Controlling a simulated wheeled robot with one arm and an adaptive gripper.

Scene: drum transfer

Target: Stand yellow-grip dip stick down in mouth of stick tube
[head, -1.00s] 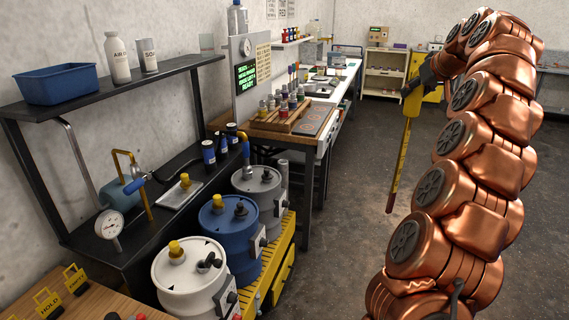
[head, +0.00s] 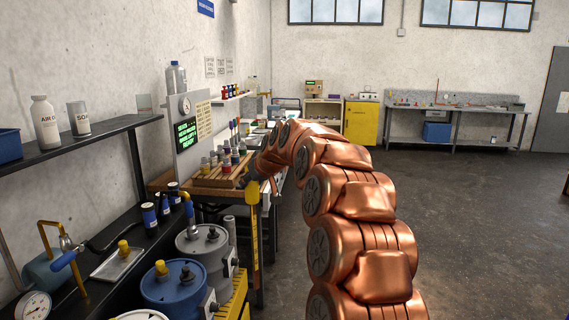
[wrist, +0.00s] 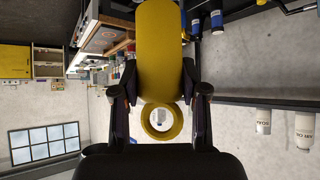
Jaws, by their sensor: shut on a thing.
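The yellow-grip dip stick (head: 254,205) hangs upright, tip down, from my gripper (head: 252,174) in the head view. In the wrist view its wide yellow grip (wrist: 160,55), with a ring at one end, sits between the two dark fingers of my gripper (wrist: 161,95), which is shut on it. A grey upright tube (head: 230,229), which looks like the stick tube, stands behind the grey drum. In the picture the stick is just right of this tube and apart from it; the depth between them is unclear. The tube's mouth is too small to see into.
The grey drum (head: 204,251) and blue drum (head: 174,290) stand on a yellow base (head: 234,300). A black bench (head: 60,230) and shelf (head: 95,138) line the left wall. A workbench with bottles is behind the stick. Open floor (head: 460,220) lies to the right.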

